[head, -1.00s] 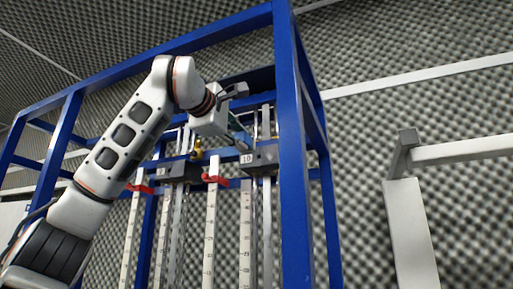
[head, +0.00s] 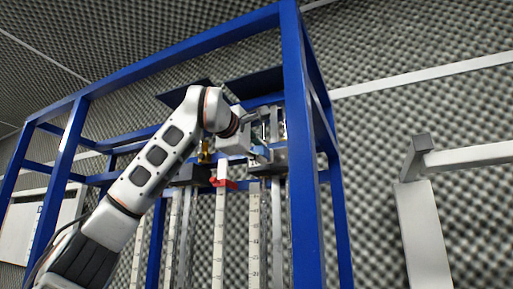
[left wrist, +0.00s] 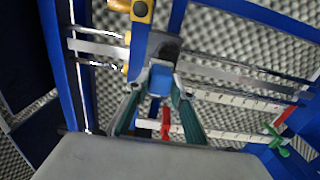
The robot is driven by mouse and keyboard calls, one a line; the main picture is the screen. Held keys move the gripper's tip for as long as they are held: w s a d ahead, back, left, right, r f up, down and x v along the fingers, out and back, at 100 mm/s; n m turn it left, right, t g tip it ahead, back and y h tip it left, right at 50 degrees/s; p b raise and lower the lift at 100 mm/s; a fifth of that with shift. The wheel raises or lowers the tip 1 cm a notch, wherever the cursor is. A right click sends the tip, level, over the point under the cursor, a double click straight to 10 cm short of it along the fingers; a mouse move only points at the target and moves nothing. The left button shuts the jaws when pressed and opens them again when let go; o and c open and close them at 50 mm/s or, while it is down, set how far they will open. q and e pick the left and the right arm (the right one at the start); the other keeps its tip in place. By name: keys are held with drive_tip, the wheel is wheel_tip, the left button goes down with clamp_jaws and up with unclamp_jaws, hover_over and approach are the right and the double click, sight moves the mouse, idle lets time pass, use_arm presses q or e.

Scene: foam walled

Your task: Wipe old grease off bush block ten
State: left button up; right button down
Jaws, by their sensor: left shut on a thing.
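Bush block ten (head: 272,160) is a dark block on the vertical rods at the right of the blue frame in the head view. Its number plate, readable earlier, is not legible now. My left gripper (head: 254,150) is at the block, partly hidden behind its own white wrist body. In the left wrist view my left gripper (left wrist: 160,92) has its two green-padded fingers closed on a small blue piece (left wrist: 160,78). This piece is right against a dark block (left wrist: 164,44); I cannot tell whether they touch. My right gripper is not in view.
The blue frame's upright (head: 300,150) stands close right of the block. A neighbouring dark block (head: 188,174), a yellow fitting (head: 205,152), a red clamp (head: 222,183) and white scales (head: 254,230) are nearby. A pale bracket (head: 422,220) stands farther right.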

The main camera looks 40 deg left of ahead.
use_arm(q)
drive_tip(key=shift+w+a, duration=0.1)
drive_tip(key=shift+w, duration=0.05)
idle(0.6)
drive_tip(key=shift+p+x, duration=0.45)
drive_tip(key=shift+x, duration=0.4)
drive_tip(key=d, duration=0.2)
drive_tip(key=w+d, duration=0.1)
drive_tip(key=d, duration=0.2)
drive_tip(key=shift+w+d, duration=0.3)
drive_tip(key=shift+w, duration=0.1)
idle(0.5)
drive_tip(key=shift+a, duration=0.1)
